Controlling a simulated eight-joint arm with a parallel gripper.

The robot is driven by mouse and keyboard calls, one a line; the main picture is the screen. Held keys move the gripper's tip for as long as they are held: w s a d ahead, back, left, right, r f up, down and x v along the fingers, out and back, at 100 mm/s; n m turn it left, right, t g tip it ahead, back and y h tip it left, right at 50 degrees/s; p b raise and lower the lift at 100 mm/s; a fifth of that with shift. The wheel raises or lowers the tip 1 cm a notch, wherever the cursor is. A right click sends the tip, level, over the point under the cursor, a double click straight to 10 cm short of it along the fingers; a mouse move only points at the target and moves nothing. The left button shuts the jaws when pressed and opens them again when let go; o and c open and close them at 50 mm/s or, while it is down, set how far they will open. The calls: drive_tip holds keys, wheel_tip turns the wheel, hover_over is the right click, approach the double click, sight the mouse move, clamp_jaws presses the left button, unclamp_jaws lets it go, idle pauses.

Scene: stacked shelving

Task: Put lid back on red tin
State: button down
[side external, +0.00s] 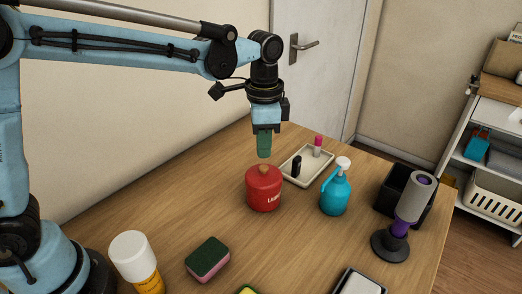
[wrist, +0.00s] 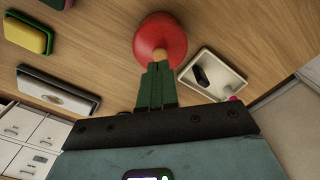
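The red tin (side external: 264,192) stands upright on the wooden table with white lettering on its side. A red lid with a wooden knob (side external: 264,170) appears to sit on its top; I cannot tell how firmly it is seated. The wrist view shows the round red top (wrist: 160,32) and the knob (wrist: 160,54) just past my fingertips.
A cream tray (side external: 293,178) with a black item and a pink-capped item lies behind the tin. A blue pump bottle (side external: 334,196), a black box (side external: 391,190) and a grey cylinder on a stand (side external: 411,202) are to the right. A sponge (side external: 208,258) and white-capped bottle (side external: 133,258) are in front.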

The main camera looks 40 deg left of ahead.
drive_tip(key=shift+f, duration=1.5)
idle(1.1)
drive_tip(key=shift+r, duration=3.5)
drive_tip(key=s+a+f+n+t, duration=0.3)
drive_tip(key=s+a+n+t, duration=0.4)
drive_tip(key=s+a+n, duration=0.2)
drive_tip(key=s+a, duration=0.2)
drive_tip(key=s, duration=0.1)
drive_tip(key=shift+s+f, duration=0.25)
drive_tip(key=shift+s, duration=0.05)
